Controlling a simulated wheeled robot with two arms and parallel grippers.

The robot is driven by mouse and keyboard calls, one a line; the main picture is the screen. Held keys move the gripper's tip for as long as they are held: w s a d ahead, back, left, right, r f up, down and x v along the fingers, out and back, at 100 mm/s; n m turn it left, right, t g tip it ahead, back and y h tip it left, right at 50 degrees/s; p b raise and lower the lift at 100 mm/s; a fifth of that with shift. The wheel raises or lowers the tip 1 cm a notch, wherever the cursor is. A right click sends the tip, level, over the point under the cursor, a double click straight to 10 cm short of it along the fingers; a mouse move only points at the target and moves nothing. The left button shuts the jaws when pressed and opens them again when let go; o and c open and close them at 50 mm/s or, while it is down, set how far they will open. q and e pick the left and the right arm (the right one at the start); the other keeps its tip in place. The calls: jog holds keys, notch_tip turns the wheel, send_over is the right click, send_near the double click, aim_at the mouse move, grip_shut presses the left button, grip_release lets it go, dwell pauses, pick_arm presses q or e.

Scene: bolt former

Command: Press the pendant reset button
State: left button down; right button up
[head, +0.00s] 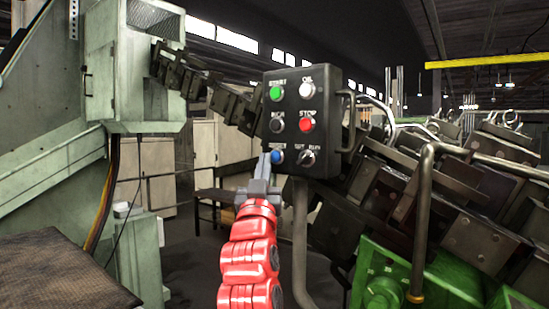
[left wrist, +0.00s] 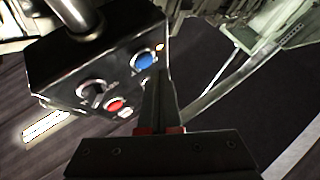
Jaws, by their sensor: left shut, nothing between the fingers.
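The black pendant box (head: 308,95) stands upright on a grey post in the middle of the head view. The blue button (head: 277,157), with a partly hidden label ending in "SET", is at its lower left. My left gripper (head: 263,162) is shut and empty, its fingertips just left of the blue button and covering part of the label. In the left wrist view the blue button (left wrist: 144,61) shows just left of the fingertips (left wrist: 159,76). I cannot tell whether they touch the pendant. My right gripper is not in view.
Close by on the pendant are a green START button (head: 276,93), a red STOP button (head: 306,125), a white button (head: 306,90) and a black selector (head: 306,158). A handle (head: 349,122) is on its right. Dark machinery (head: 460,190) fills the right; a pale green machine (head: 55,130) stands left.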

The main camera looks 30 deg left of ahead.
pick_arm(q)
jog(key=shift+w, duration=0.15)
dwell(0.6)
jog(key=shift+w, duration=0.3)
jog(key=shift+w+d, duration=0.1)
jog(key=shift+w, duration=0.3)
dwell(0.7)
jog(key=shift+s, duration=0.1)
jog(key=shift+s+b, duration=0.65)
jog(key=shift+s, duration=0.05)
